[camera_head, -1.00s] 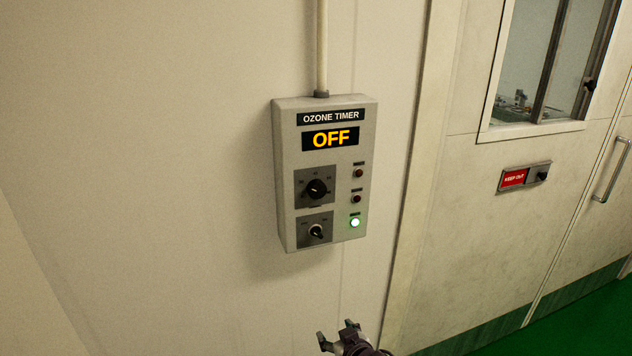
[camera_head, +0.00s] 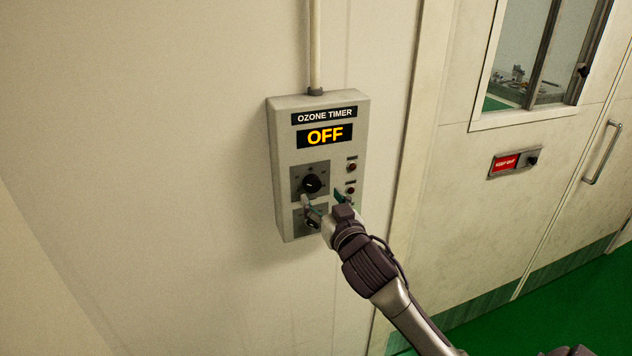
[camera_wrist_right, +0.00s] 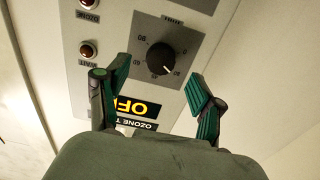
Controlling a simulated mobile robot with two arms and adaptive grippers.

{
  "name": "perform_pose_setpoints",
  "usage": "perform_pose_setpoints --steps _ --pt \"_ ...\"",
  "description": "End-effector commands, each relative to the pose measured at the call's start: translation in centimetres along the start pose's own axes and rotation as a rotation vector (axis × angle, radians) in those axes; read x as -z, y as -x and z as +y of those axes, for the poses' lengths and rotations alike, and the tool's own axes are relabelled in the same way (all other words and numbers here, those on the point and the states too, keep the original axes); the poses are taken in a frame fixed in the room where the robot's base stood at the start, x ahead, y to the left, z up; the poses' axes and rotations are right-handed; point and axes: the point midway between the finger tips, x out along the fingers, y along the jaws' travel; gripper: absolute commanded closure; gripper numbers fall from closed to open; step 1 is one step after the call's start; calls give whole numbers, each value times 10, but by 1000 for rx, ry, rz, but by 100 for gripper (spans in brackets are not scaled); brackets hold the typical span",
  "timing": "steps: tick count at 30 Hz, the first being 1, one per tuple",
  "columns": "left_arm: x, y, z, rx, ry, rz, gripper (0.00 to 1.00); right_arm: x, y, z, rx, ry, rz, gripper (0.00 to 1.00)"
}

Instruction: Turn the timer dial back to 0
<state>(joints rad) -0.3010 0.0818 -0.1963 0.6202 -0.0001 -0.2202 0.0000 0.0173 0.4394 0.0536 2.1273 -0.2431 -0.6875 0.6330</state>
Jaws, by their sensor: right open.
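The ozone timer box (camera_head: 279,170) hangs on the wall, its display (camera_head: 325,136) reading OFF. The round black timer dial (camera_head: 312,184) sits on a grey plate below the display. It also shows in the right wrist view (camera_wrist_right: 160,59), upside down, its white mark pointing down and slightly right. My right gripper (camera_head: 322,199) is in front of the box, just below the dial. In the wrist view its open fingers (camera_wrist_right: 158,78) straddle the dial in the picture, with nothing between them; I cannot tell any contact. My left gripper is not in view.
A lower knob plate (camera_head: 299,221) is partly covered. A conduit (camera_head: 315,45) rises from the box. A door with a KEEP OUT sign (camera_head: 506,163) is at right.

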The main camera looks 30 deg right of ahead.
Motion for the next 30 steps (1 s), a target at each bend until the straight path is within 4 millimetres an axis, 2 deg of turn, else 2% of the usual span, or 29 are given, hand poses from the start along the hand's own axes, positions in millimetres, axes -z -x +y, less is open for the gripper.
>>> perform_pose_setpoints --steps 3,9,20,30 --pt "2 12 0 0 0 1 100 4 -22 0 0 2 0 33" --pt "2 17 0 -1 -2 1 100 1 -41 0 1 0 0 33" --pt "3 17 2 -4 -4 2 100 -1 -45 0 1 1 0 34" --pt "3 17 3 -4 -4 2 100 -1 -45 0 1 1 0 91"
